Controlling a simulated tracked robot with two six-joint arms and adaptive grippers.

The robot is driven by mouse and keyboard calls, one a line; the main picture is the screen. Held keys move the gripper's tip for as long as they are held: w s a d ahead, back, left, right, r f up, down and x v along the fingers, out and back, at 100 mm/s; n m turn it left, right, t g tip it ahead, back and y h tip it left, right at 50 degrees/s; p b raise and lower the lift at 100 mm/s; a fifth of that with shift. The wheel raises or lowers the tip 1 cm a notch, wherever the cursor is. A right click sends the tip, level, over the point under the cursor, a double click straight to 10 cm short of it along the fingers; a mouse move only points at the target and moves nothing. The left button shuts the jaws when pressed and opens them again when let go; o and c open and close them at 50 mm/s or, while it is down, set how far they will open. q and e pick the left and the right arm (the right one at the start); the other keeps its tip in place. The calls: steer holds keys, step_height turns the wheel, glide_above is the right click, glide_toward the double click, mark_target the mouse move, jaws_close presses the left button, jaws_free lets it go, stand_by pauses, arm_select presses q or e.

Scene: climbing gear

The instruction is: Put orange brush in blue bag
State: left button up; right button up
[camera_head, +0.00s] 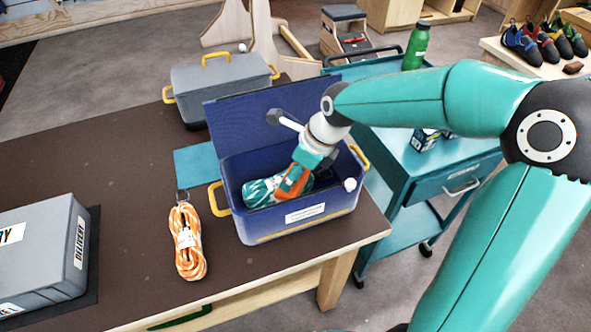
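The blue bag (298,222) is a box-like container with yellow handles. It stands on the brown table with its lid (250,113) raised. My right gripper (296,183) reaches down into it from the right. An orange shape (284,187) shows at the gripper's end, inside the bag. I cannot tell whether it is the orange brush or part of the gripper, or whether the fingers are open or shut. A teal-and-white rope bundle (262,190) lies in the bag beside it. My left gripper is not in view.
An orange-and-white rope coil (188,243) lies left of the bag. A grey box (45,254) is at the table's left, and a grey case (219,83) stands behind the bag. A teal cart (458,166) with a green bottle (416,46) stands on the right.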

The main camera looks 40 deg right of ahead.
steer(key=shift+f, duration=0.15)
steer(key=o, duration=1.2)
steer(key=shift+c, duration=0.2)
steer(key=shift+s+d+r, duration=0.1)
steer(key=shift+s+r, duration=0.05)
steer(key=shift+r, duration=0.5)
steer(key=v, duration=1.1)
steer(key=shift+p, duration=0.35)
steer(key=shift+s+f, duration=0.1)
steer(key=shift+s, duration=0.05)
